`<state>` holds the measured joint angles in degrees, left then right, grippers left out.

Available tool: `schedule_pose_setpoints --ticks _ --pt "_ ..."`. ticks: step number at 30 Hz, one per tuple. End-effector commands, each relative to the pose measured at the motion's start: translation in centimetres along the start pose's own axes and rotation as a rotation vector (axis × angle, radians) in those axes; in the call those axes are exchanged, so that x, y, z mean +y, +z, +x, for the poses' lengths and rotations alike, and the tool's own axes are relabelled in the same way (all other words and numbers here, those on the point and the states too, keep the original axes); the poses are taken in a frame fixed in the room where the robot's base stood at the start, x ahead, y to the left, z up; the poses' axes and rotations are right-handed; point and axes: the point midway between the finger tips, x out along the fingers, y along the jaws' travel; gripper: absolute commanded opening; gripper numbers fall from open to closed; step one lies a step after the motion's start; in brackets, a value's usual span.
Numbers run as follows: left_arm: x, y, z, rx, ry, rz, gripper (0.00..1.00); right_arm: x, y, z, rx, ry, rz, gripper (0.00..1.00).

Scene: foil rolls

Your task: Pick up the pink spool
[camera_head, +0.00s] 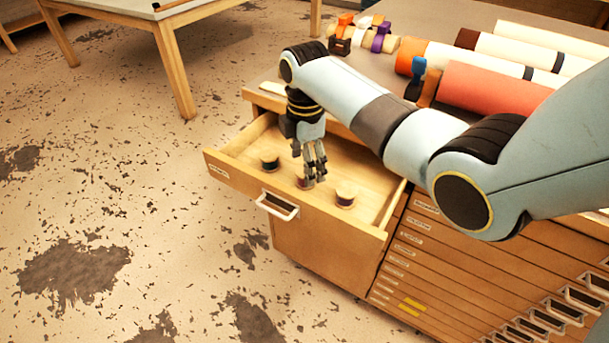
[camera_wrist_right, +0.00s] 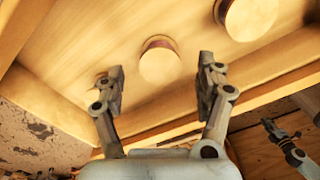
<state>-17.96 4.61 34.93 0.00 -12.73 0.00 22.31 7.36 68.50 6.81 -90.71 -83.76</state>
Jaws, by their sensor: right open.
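The pink spool (camera_head: 304,183) stands in the open drawer, between two other spools, and my fingers partly cover it in the head view. In the right wrist view the spool (camera_wrist_right: 160,63) shows mostly its pale round top, with a thin reddish-brown side. My right gripper (camera_head: 316,174) points down into the drawer, close to the spool. In the wrist view its two fingers (camera_wrist_right: 160,75) are apart, with nothing held between them. What seems to be part of my left gripper (camera_wrist_right: 282,143) shows at the lower right of the wrist view; its opening is unclear.
The drawer (camera_head: 225,170) has a raised rim and front handle. A dark spool (camera_head: 270,162) lies to the left, another spool (camera_head: 346,198) to the right. Large rolls (camera_head: 490,88) and small tape rolls (camera_head: 362,35) lie on the cabinet top. Drawer floor around the spools is clear.

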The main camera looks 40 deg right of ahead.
Motion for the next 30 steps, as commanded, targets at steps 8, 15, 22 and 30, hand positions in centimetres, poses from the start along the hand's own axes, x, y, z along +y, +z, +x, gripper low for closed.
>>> schedule_pose_setpoints --ticks 8,15,22,30 --pt "0.0 -3.3 0.4 0.05 -0.001 -0.002 0.0 0.1 -0.2 3.7 0.001 -0.001 0.0 0.72" --pt "0.0 -1.6 0.3 0.024 0.0 -0.001 0.0 0.1 -0.2 3.8 0.0 0.0 0.0 0.72" --pt "0.0 -0.9 0.3 0.013 0.0 0.0 0.0 0.1 -0.2 3.8 0.0 0.0 0.0 0.42" --pt "0.0 -1.7 0.4 0.026 0.0 -0.001 0.0 0.1 -0.2 3.8 0.0 0.0 0.0 0.12"
